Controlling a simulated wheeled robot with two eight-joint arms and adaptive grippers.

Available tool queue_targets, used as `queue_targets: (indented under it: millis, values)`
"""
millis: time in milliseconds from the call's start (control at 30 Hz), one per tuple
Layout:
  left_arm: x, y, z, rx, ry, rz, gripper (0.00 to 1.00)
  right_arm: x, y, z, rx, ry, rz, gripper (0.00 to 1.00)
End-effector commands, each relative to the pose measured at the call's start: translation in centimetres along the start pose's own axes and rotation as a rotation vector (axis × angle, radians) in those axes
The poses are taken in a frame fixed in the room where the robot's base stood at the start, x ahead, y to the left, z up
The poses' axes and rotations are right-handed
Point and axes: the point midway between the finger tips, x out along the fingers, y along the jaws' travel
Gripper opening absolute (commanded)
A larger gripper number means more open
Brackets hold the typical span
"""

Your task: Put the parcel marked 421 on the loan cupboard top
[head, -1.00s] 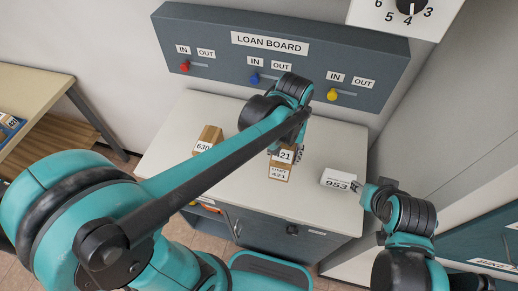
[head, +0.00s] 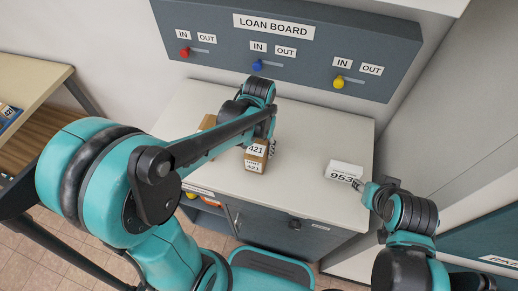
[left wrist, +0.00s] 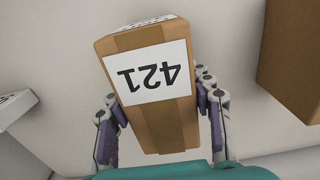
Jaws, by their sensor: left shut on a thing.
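The parcel marked 421 (head: 256,157) is a brown box with white labels, over the loan cupboard top (head: 310,145). My left gripper (left wrist: 157,100) is shut on it, with one finger on each side of the box in the left wrist view. In the head view my left arm hides most of that gripper. I cannot tell whether the parcel touches the top or hangs just above it. My right gripper (head: 363,186) is at the right end of a white parcel marked 953 (head: 343,171); its fingers are too small to judge.
A brown parcel (head: 208,122) stands on the cupboard top, partly behind my left arm. The loan board (head: 290,45) with coloured knobs is on the wall behind. A table (head: 35,85) with a small labelled item stands at the left. The cupboard top's back right is clear.

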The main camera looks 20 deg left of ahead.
Motion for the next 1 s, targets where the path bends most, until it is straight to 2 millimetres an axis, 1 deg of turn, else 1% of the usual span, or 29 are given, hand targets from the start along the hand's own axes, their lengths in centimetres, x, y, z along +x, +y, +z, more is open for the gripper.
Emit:
queue_targets:
  millis: [100,233,267,300,333,633,733,867,1000]
  values:
    - [-0.1,0.0,0.0,0.0,0.0,0.0,0.03,-0.1,0.0,-0.1,0.0,0.0,0.0,0.4]
    - [0.3,0.0,0.0,0.0,0.0,0.0,0.03,0.2,0.0,0.1,0.0,0.0,0.0,0.4]
    - [0.2,0.0,0.0,0.0,0.0,0.0,0.56,0.2,0.0,0.1,0.0,0.0,0.0,0.4]
    - [0.2,0.0,0.0,0.0,0.0,0.0,0.67,0.1,0.0,0.1,0.0,0.0,0.0,0.4]
    - [0.2,0.0,0.0,0.0,0.0,0.0,0.72,0.1,0.0,0.1,0.0,0.0,0.0,0.4]
    - [0.1,0.0,0.0,0.0,0.0,0.0,0.72,0.1,0.0,0.0,0.0,0.0,0.0,0.4]
    - [-0.5,0.0,0.0,0.0,0.0,0.0,0.72,-0.3,0.0,-0.2,0.0,0.0,0.0,0.4]
    - [-2.7,0.0,0.1,0.0,0.0,0.0,0.72,-0.9,0.0,-0.7,0.0,0.0,0.0,0.4]
    - [-5.9,0.0,0.1,0.0,0.0,0.0,0.72,-1.8,0.0,-1.3,0.0,0.0,0.0,0.4]
